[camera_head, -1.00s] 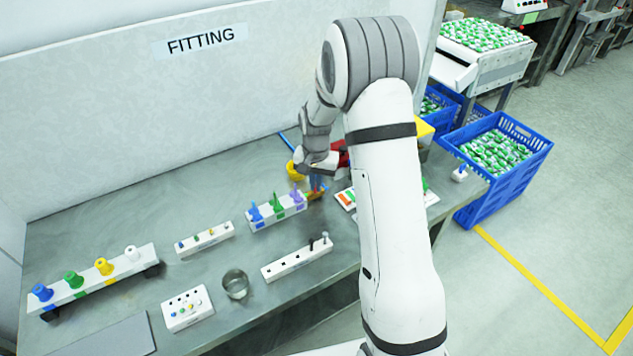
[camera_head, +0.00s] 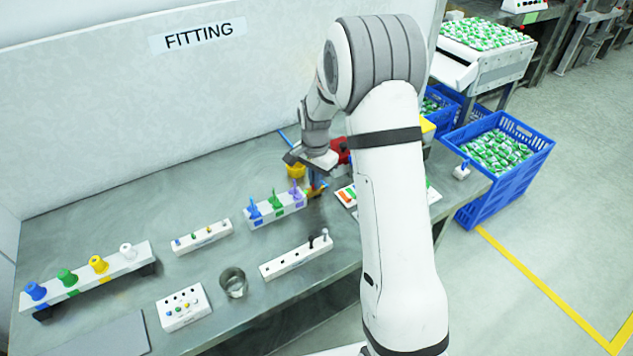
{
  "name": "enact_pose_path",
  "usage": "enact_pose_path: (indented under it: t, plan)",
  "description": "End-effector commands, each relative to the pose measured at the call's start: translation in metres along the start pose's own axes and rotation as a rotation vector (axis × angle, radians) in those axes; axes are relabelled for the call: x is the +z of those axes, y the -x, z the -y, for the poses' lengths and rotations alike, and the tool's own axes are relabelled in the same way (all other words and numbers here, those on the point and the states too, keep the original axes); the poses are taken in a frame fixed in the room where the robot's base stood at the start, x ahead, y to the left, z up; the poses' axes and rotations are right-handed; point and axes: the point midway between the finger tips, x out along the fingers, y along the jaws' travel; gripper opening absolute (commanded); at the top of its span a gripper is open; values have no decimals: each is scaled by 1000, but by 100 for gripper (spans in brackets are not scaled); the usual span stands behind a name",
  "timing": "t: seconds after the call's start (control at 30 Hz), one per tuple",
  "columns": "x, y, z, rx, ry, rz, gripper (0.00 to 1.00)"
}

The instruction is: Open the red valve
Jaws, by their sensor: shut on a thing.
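My gripper (camera_head: 313,178) points down at the back of the bench, just behind the right end of a white rack with blue, green and purple pegs. It is shut on the handle of what looks like the red valve (camera_head: 316,189), a small fitting with a brass-coloured body. Only a little red and brass shows below the fingers. My wrist and fingers hide most of the valve, so I cannot tell how far its handle is turned. A larger red object (camera_head: 341,150) stands behind, partly hidden by my arm.
The peg rack (camera_head: 277,209) stands close to the gripper, at its front left. A yellow cup (camera_head: 295,171) is just behind it. A panel with coloured strips (camera_head: 347,196) lies to the right, partly behind my arm. A metal cup (camera_head: 233,282) stands near the front edge.

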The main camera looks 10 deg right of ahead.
Motion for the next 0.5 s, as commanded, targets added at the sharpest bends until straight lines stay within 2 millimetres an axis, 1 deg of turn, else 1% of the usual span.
enact_pose_path:
  t: [0.2,0.5]
  plan:
    - [0,0,2,-4,-171,-2,0]
    - [0,0,3,-3,-334,-1,0]
